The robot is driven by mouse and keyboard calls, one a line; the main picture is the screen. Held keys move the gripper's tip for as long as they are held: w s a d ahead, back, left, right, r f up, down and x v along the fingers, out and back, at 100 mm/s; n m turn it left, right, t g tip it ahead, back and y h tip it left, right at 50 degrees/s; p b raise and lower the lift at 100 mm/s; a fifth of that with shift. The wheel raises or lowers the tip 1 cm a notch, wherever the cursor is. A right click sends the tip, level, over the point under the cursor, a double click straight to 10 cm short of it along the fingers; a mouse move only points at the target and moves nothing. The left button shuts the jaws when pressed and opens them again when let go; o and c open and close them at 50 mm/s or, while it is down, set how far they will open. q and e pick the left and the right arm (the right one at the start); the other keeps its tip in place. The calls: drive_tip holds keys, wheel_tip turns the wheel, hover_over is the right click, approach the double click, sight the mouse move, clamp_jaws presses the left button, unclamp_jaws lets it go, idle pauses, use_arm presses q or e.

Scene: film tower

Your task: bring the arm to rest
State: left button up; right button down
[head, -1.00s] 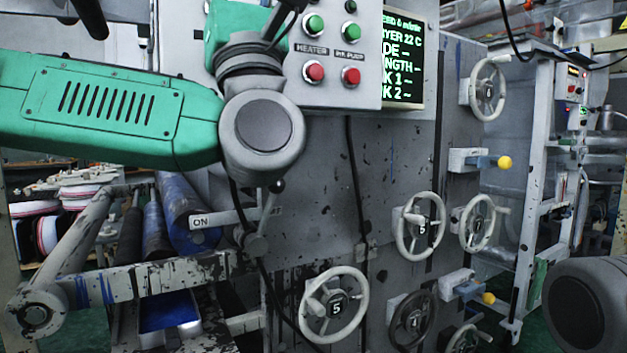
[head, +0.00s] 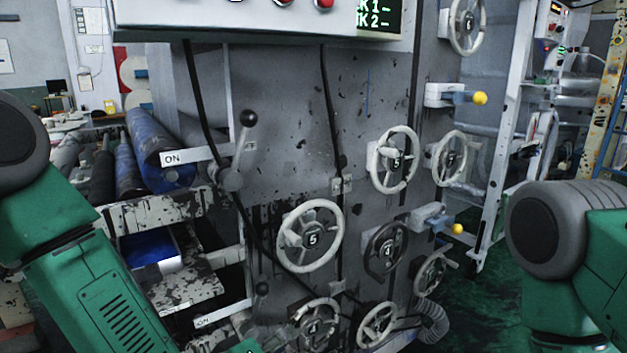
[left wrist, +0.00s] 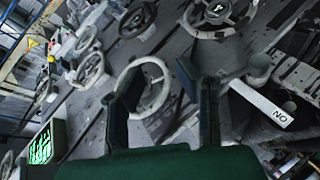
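My left arm (head: 105,290) enters the head view from the left and slopes down past the bottom edge. Its green links are low, left of the machine's front. The fingers of my left gripper are not clearly visible in the head view. In the left wrist view the left gripper (left wrist: 158,82) has its two dark fingers spread apart, with nothing held between them. A pale handwheel shows in the background between and behind the fingers. My right arm (head: 560,250) shows at the right edge of the head view. Its gripper is out of view.
A black-knobbed lever (head: 240,150) stands beside an ON label (head: 185,157). Blue rollers (head: 150,155) lie at left. Yellow-knobbed handles (head: 480,98) stick out at right. Green floor (head: 475,315) is open at lower right.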

use_arm(q)
drive_tip(key=s+a+f+m+g+y, duration=0.3)
drive_tip(key=s+a+f+g, duration=0.45)
drive_tip(key=s+f, duration=0.6)
drive_tip(key=s+a+f+m+g+y, duration=0.2)
drive_tip(key=s+a+f, duration=0.1)
drive_tip(key=s+a, duration=0.4)
drive_tip(key=s+a+f+m+g+y, duration=0.1)
drive_tip(key=s+a+f, duration=0.3)
drive_tip(key=s+a, duration=0.4)
drive_tip(key=shift+m+g+y, duration=0.35)
drive_tip(key=shift+m+y, duration=0.05)
drive_tip(key=shift+y, duration=0.3)
drive_tip(key=shift+w+f, duration=0.1)
drive_tip(key=shift+w, duration=0.05)
